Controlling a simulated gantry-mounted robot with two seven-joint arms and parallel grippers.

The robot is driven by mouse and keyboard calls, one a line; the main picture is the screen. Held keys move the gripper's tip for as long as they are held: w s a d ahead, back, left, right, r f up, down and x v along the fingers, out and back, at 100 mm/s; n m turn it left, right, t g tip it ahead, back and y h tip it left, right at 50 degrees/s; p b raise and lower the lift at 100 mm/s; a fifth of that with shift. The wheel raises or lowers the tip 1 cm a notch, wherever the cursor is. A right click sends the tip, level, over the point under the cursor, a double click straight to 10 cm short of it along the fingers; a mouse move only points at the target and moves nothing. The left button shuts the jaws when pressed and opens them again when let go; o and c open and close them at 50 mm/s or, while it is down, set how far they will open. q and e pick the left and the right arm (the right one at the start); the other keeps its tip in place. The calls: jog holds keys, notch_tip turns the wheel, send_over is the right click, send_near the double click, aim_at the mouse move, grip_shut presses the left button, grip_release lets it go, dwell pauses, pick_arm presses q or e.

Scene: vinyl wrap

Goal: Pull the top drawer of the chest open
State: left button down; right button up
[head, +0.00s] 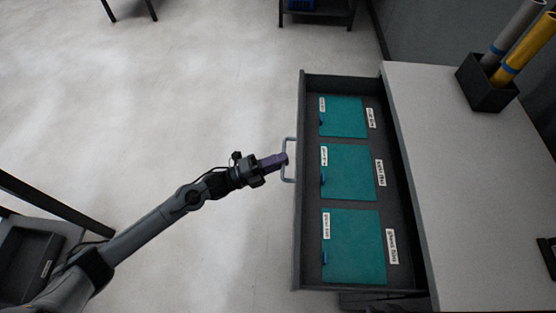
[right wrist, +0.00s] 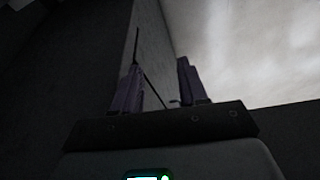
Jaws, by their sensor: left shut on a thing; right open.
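The top drawer (head: 303,205) of the chest (head: 455,190) stands pulled out to the left in the head view, its inside largely exposed. Its grey bar handle (head: 290,178) is on the front. My left gripper (head: 284,160) is shut on the handle near its upper part. In the drawer lie several teal mats (head: 347,172) with white labels. My right gripper (right wrist: 155,90) shows only in the right wrist view; its two purple fingers are apart with nothing between them.
On the chest top a black holder (head: 487,85) carries a grey roll and a yellow roll (head: 528,50). A dark device (head: 547,258) lies at its right edge. The pale floor (head: 190,90) left of the drawer is clear. A dark bin (head: 28,260) is at lower left.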

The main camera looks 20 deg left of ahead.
pick_arm(q)
jog(key=c, duration=1.2)
grip_release()
jog(key=shift+o, duration=0.2)
jog(key=p+v, duration=0.1)
jog(key=v, duration=0.9)
jog(key=shift+s+a+p, duration=0.25)
jog(key=shift+p, duration=0.05)
